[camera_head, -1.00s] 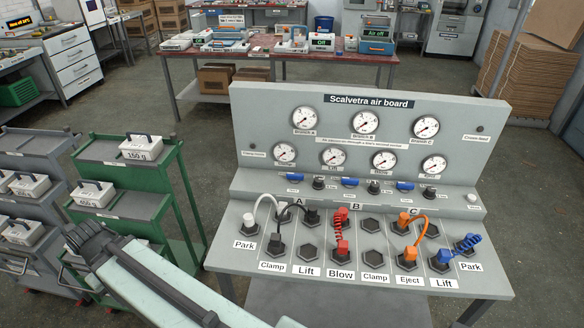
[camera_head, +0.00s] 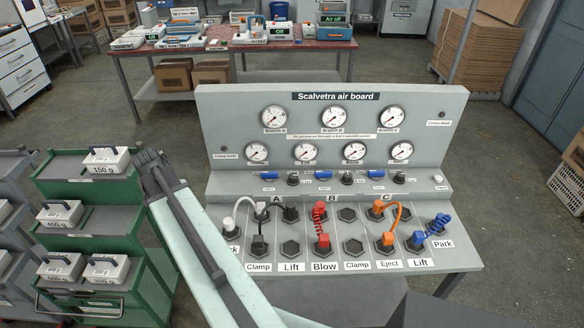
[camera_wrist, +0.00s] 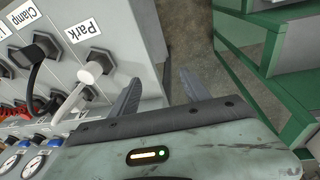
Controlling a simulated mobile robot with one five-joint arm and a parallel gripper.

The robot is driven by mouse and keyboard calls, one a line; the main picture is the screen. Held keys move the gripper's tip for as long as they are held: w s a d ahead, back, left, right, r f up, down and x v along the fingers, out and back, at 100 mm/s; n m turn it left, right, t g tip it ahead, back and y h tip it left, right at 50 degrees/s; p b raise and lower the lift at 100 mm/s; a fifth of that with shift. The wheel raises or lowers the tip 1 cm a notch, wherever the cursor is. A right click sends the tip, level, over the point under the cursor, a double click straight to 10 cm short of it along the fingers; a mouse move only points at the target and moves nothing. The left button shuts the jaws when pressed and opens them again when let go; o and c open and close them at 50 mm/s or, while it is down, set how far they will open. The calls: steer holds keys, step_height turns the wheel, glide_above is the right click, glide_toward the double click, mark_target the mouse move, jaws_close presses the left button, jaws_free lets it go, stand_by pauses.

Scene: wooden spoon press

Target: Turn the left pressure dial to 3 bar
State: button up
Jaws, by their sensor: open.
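The grey Scalvetra air board (camera_head: 215,120) stands ahead, with three upper gauges labelled Branch A, B and C. Below them is a row of blue levers and black knobs. The leftmost black knob (camera_head: 293,178) sits beside a blue lever (camera_head: 268,175); its setting is too small to read. The Branch A gauge (camera_head: 274,118) is above it, its reading unclear. My gripper (camera_wrist: 160,78) is open and empty in the wrist view, beside the board's Park end. In the head view my arm reaches up at the board's left; the fingers cannot be made out there.
A white plug (camera_head: 229,226) and black, red, orange and blue hoses stand up from the board's sloping front. A green stepped rack (camera_head: 80,188) with weights stands close on the left. A red-topped bench (camera_head: 225,47) is behind.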

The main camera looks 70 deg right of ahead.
mark_target(292, 176)
steer(key=s+d+r+m, duration=0.1)
steer(key=s+d+m, duration=0.1)
steer(key=s+d, duration=0.2)
steer(key=s+d+r+m+p, duration=0.1)
steer(key=s+d, duration=0.3)
steer(key=d, duration=0.4)
steer(key=s+d+r+m+g, duration=0.1)
steer(key=s+d+m, duration=0.3)
steer(key=d, duration=0.2)
steer(key=shift+r+h+p, duration=0.3)
steer(key=shift+h+p, duration=0.1)
steer(key=s+d+r+m+g+p, duration=0.1)
steer(key=s+d+r+m+g, duration=0.1)
steer(key=s+d+m, duration=0.7)
steer(key=s+d+f+n+b, duration=0.1)
steer(key=s+f+b, duration=0.1)
steer(key=s+d+f+n+b, duration=0.1)
steer(key=s+f+b, duration=0.1)
steer(key=f+b, duration=0.1)
steer(key=s+d+f+n+b, duration=0.1)
steer(key=s+f+b, duration=0.1)
steer(key=shift+f+t, duration=0.3)
steer(key=shift+f, duration=0.05)
steer(key=shift+r, duration=0.1)
